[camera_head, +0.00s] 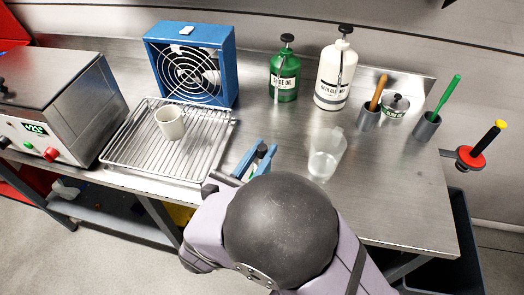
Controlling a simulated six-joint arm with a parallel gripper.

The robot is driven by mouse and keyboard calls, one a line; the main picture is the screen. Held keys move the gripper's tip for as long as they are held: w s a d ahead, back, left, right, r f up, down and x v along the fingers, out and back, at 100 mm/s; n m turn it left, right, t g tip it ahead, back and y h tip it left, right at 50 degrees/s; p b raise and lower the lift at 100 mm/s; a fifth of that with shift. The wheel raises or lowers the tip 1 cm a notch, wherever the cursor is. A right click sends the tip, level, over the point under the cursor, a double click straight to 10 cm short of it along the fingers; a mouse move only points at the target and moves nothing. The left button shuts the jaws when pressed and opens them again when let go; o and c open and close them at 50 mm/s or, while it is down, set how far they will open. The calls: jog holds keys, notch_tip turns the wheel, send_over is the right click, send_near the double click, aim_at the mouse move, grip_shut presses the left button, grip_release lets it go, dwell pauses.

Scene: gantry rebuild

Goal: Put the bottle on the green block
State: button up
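My gripper (256,160) has blue fingers and is low over the front middle of the metal bench, mostly hidden behind my own arm. A small dark-capped thing (262,149), possibly the bottle, shows between or just beside the fingers; its body is hidden. A little green and white (252,171) shows below it; I cannot tell whether this is the green block or part of the bottle. I cannot tell whether the fingers touch anything. A green pump bottle (285,78) and a white pump bottle (332,82) stand upright at the back.
A wire rack tray (130,160) with a white cup (170,122) lies left of my gripper. A blue fan (192,62) stands behind it. A clear beaker (325,155) is close on the right. Tool cups (426,126) stand further right. The right front bench (395,195) is clear.

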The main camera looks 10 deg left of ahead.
jog(key=o, duration=0.4)
jog(key=shift+c, duration=0.2)
jog(key=shift+r, duration=0.1)
jog(key=shift+s, duration=0.15)
jog(key=b+v, duration=0.2)
jog(key=v, duration=0.9)
jog(key=shift+s+a, duration=0.2)
jog(key=shift+s, duration=0.2)
jog(key=shift+w, duration=0.1)
